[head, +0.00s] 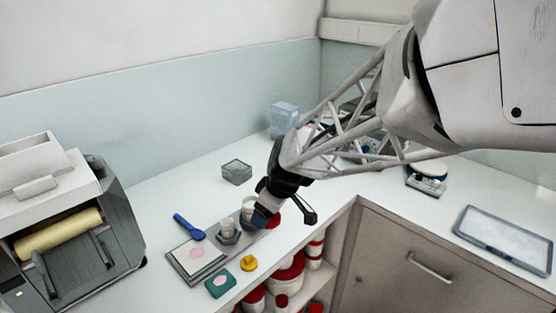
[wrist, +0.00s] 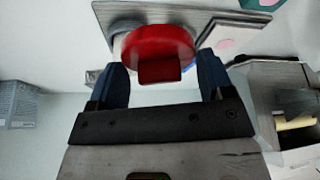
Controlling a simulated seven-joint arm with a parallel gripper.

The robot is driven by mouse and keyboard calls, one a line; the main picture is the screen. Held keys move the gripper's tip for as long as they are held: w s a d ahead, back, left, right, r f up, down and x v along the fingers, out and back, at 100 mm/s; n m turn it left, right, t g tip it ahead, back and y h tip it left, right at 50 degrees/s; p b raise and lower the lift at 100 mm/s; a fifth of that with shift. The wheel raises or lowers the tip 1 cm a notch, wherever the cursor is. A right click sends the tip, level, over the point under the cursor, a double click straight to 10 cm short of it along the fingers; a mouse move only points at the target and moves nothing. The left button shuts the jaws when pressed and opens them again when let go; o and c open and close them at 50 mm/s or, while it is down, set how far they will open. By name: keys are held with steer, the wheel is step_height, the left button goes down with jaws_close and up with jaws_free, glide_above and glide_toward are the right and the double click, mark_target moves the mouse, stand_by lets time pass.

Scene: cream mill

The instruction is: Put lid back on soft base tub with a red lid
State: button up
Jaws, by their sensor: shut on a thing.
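My gripper (head: 262,216) is low over the counter, pointing down. In the wrist view its two dark blue fingers (wrist: 160,72) stand on either side of a round red lid (wrist: 157,45) with a darker red block-like part facing me, and it is shut on it. I cannot tell whether the lid touches a tub.
A roller machine (head: 62,241) stands far left. Red-lidded tubs (head: 287,277) fill a shelf below.

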steer(key=w+a+r+n, duration=0.2)
steer(key=w+a, duration=0.3)
steer(key=w, duration=0.5)
steer(key=shift+r+n+g+y, duration=0.3)
steer(key=shift+g, duration=0.1)
steer(key=shift+f, duration=0.15)
steer(key=shift+s+f, duration=0.1)
steer(key=shift+f, duration=2)
steer(key=shift+f, duration=0.65)
stand_by(1.6)
steer(key=o, duration=0.9)
steer(key=shift+r, duration=0.15)
steer(key=shift+r, duration=2.1)
